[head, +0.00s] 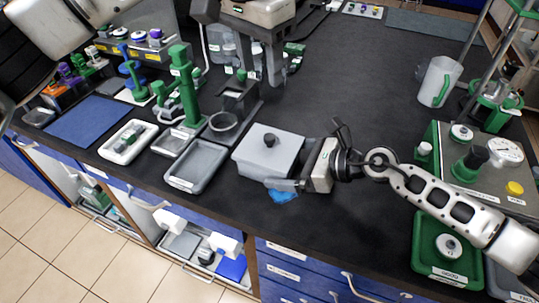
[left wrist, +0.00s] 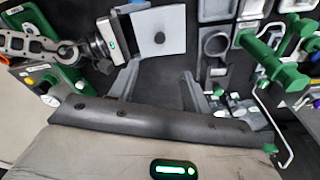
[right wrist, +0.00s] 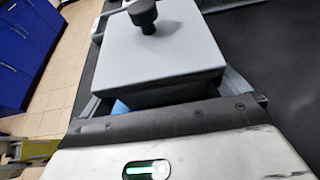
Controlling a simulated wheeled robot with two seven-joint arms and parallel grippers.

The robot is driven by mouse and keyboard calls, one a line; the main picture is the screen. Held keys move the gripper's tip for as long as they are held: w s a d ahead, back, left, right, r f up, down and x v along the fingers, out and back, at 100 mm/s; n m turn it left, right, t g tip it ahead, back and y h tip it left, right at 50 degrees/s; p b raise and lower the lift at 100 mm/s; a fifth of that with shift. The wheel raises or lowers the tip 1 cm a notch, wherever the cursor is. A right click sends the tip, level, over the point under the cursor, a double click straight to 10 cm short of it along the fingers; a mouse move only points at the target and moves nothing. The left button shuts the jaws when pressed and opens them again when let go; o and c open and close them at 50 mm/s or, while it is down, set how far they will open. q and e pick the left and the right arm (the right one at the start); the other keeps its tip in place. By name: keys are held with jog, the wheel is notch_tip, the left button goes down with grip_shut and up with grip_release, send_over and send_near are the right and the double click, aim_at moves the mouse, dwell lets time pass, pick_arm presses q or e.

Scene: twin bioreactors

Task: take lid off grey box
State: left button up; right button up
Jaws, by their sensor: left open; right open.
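The grey box (head: 257,171) stands near the front edge of the dark bench. Its flat grey lid (head: 285,150) is on it, with a black knob (head: 270,140) on top. My right gripper (head: 290,167) is open at the box's right side. In the right wrist view, its fingers show at either side of the lid (right wrist: 165,60); contact cannot be told. My left gripper (head: 257,68) is open and empty above the bench, behind the box. In the left wrist view, the lid (left wrist: 170,22) lies ahead of its fingers (left wrist: 158,88).
A grey tray (head: 182,182) lies left of the box. Green stands (head: 186,88) and a ring holder (head: 222,122) are behind that tray. A blue cloth (head: 284,196) lies by the box's front.

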jog(key=shift+w+a+f, duration=0.25)
jog(key=shift+w+a, duration=0.05)
jog(key=shift+a, duration=0.3)
jog(key=c, duration=1.1)
pick_arm(q)
jog(key=g+y, duration=0.1)
send_near(270, 137)
notch_tip(270, 137, down, 9)
jog(key=shift+r, duration=0.2)
grip_shut()
jog(key=shift+r, duration=0.15)
